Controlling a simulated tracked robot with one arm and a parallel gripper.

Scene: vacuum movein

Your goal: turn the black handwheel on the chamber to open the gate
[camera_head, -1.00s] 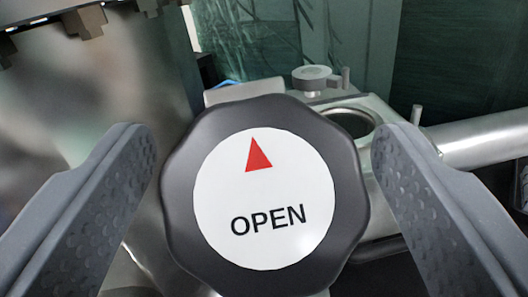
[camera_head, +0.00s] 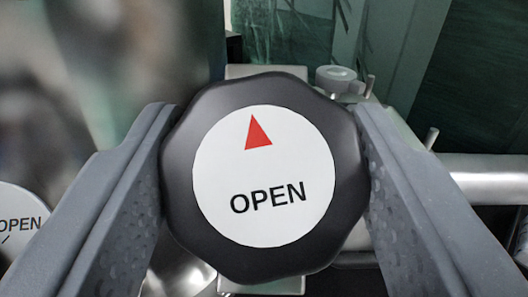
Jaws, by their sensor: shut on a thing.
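The black handwheel (camera_head: 185,225) has a scalloped rim and fills the middle of the view, facing me. Its white face plate (camera_head: 220,170) carries the word OPEN and a red triangle (camera_head: 257,132) pointing up, tilted slightly left. My gripper (camera_head: 265,160) is shut on the handwheel, one textured finger against its left rim and the other against its right rim. The handwheel hides whatever is directly behind it. The shiny metal chamber wall (camera_head: 110,60) is blurred at the upper left.
A second round white label reading OPEN (camera_head: 17,225) shows at the left edge. Behind the handwheel, to the right, are a small metal knob (camera_head: 336,78) and a horizontal metal tube (camera_head: 490,180). A dark green surface (camera_head: 480,80) stands at the upper right.

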